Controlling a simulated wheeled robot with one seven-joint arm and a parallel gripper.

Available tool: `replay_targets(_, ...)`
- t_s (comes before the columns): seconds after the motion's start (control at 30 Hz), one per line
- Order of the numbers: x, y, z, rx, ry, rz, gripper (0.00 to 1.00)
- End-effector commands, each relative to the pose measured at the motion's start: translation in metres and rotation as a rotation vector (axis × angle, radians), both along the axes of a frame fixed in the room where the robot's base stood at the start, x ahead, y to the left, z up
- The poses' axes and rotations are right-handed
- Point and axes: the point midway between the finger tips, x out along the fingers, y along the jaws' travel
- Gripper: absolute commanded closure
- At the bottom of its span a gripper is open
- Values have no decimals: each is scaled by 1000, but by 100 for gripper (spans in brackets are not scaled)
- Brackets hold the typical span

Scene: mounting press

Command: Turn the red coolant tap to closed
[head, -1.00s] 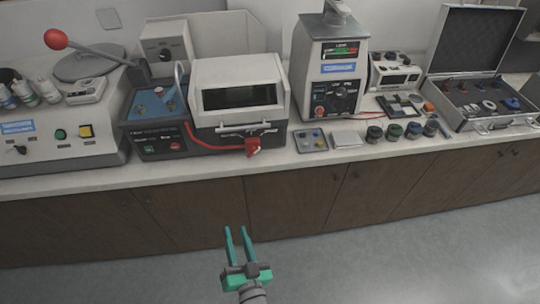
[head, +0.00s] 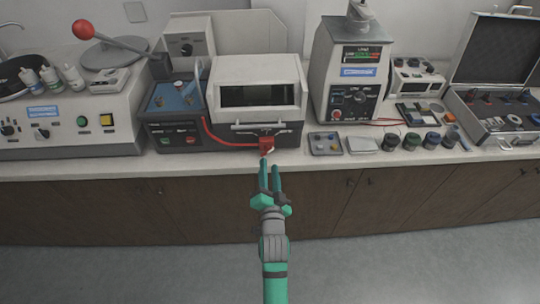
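The red coolant tap (head: 265,142) sits at the front of the boxy machine with a dark window (head: 257,95), just below its handle bar, with a red hose (head: 222,138) running to it from the left. A small pale part shows at the tap's lower edge. My gripper (head: 269,163) is just in front of and below the tap, its two teal fingers pointing at it. The fingers are apart with a narrow gap and nothing shows between them. Whether the fingertips touch the tap cannot be told.
The machine stands on a light worktop (head: 215,164) above brown cupboards. A small tray (head: 325,143) and several dark jars stand to the right. A red-knobbed lever (head: 83,29) rises at the left. The floor in front is clear.

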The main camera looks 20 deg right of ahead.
Motion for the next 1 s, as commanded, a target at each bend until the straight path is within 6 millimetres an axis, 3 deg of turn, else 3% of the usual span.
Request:
replay_targets(0.2, 34, -9, 1, 0, -1, 1, 68)
replay_targets(0.4, 53, -14, 0, 0, 0, 1, 68)
replay_targets(0.8, 58, -16, 0, -1, 0, 1, 68)
replay_targets(0.93, 58, -16, 0, -1, 1, 1, 97)
replay_targets(1.0, 58, -16, 0, -1, 1, 1, 100)
